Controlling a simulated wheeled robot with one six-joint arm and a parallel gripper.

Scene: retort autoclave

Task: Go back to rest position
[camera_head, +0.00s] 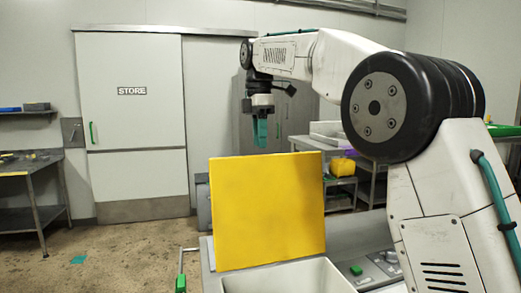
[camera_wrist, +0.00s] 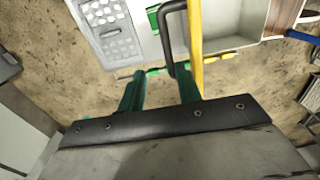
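My gripper (camera_head: 260,132) hangs pointing down from my raised arm, higher than the yellow lid (camera_head: 268,210) and behind it in the head view. In the wrist view its two green fingers (camera_wrist: 159,76) stand apart with nothing held between them. The yellow lid stands upright on a grey unit (camera_head: 208,270). In the wrist view the lid is a thin edge (camera_wrist: 195,45), with a dark bent handle (camera_wrist: 166,32) beside it. The handle lies close to the right fingertip in the picture; I cannot tell the depth gap.
The grey unit has an open pale compartment (camera_head: 295,278) and a control panel with a green button (camera_head: 356,270). A worktable (camera_head: 35,180) stands at the left, shelving (camera_head: 345,165) behind at the right. The floor before the STORE door (camera_head: 132,120) is mostly clear.

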